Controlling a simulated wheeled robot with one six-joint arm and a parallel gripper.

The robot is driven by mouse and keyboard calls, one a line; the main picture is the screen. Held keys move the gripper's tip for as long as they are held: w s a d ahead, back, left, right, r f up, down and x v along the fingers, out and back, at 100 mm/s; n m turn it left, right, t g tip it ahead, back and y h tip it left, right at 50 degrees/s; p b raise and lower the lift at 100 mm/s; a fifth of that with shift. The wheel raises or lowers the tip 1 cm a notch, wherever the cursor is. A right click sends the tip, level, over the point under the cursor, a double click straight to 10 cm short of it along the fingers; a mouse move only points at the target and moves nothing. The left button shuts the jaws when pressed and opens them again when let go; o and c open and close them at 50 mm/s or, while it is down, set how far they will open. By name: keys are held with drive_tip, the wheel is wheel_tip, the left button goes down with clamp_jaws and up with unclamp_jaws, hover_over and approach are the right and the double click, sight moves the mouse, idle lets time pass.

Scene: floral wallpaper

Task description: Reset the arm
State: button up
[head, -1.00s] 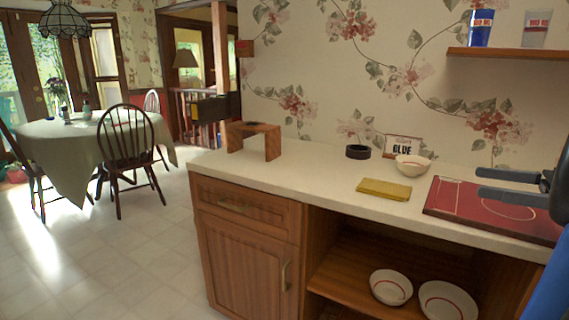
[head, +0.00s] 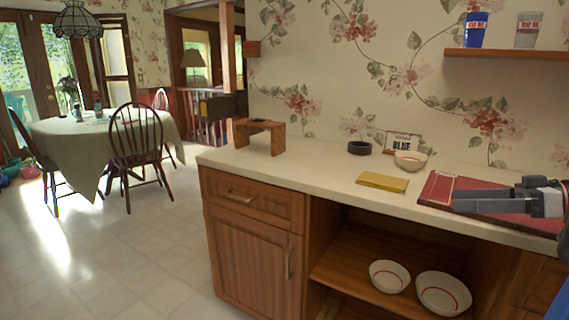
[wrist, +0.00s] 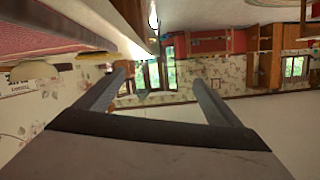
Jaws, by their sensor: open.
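My gripper (head: 456,200) is at the right edge of the head view, over the dark red board on the counter. Its two grey fingers point left and are apart, with nothing between them. In the wrist view, the open fingers (wrist: 158,80) reach forward with a clear gap, and the room looks upside down. Most of my arm is outside the head view.
On the counter are the red board (head: 440,188), a folded yellow cloth (head: 382,181), a bowl (head: 411,161), a dark round dish (head: 359,148) and a wooden stand (head: 260,133). A shelf (head: 505,54) holds two cups. Two bowls sit in the open cabinet below.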

drive_tip(key=s+a+f+m+g+h, duration=0.3)
drive_tip(key=a+f+g, duration=0.2)
drive_tip(key=a+f, duration=0.55)
drive_tip(key=s+a+f+m+t+h, duration=0.1)
drive_tip(key=s+a+f+m+h, duration=0.3)
drive_tip(key=s+f+h, duration=0.4)
drive_tip(key=shift+s+a+f+m+h, duration=0.2)
drive_tip(key=shift+s+f+m+h, duration=0.15)
drive_tip(key=shift+f+m+h, duration=0.3)
idle(1.8)
